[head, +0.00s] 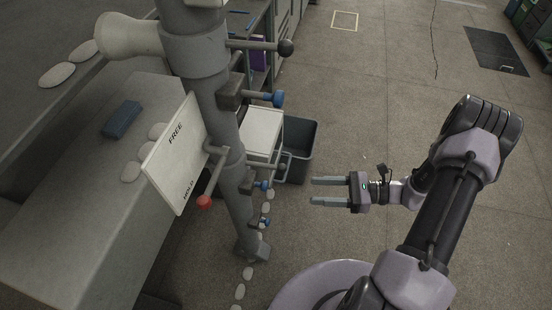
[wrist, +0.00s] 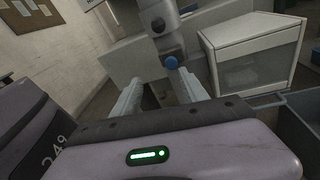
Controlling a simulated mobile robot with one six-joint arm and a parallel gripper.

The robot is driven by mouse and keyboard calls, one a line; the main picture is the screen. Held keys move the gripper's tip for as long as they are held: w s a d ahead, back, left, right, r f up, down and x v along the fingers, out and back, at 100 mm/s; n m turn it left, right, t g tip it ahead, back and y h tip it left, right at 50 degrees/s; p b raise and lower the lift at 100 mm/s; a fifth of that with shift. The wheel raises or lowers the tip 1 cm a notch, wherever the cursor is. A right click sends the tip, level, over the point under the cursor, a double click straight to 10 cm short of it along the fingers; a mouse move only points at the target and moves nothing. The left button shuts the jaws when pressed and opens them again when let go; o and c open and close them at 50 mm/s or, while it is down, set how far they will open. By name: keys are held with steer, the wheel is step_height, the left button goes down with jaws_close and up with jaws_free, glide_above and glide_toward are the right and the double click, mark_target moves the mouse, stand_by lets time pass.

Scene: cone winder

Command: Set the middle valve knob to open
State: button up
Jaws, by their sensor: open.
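Three blue valve knobs sit one below another on the right side of a grey column (head: 222,120) in the head view: the top knob (head: 278,98), the middle knob (head: 264,186) and the bottom knob (head: 265,222). The middle knob is small here and I cannot tell its setting. My gripper (head: 313,191) is open and empty, to the right of the middle knob and apart from it, fingers pointing left. In the wrist view a blue knob (wrist: 172,62) shows beyond and between my open fingers (wrist: 160,85); I cannot tell which of the three it is.
A lever with a red ball (head: 204,202) stands by a white FREE/HOLD plate (head: 175,150) left of the column. A black-ball lever (head: 285,47) juts out above. A white cabinet (head: 262,130) and a grey bin (head: 301,150) stand behind. Floor to the right is clear.

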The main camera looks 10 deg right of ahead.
mark_target(267, 187)
steer(key=w+a+f+m+t+b, duration=0.1)
steer(key=a, duration=0.3)
steer(key=w+a+f+m+t+b, duration=0.1)
steer(key=w+a, duration=0.1)
steer(key=a, duration=0.3)
steer(key=w+a+f+m+t+b, duration=0.1)
steer(key=w+a+f, duration=0.1)
steer(key=a, duration=0.3)
steer(key=shift+w+a+r, duration=0.1)
steer(key=shift+w+a, duration=0.25)
steer(key=shift+a, duration=0.25)
jaws_close()
stand_by(0.5)
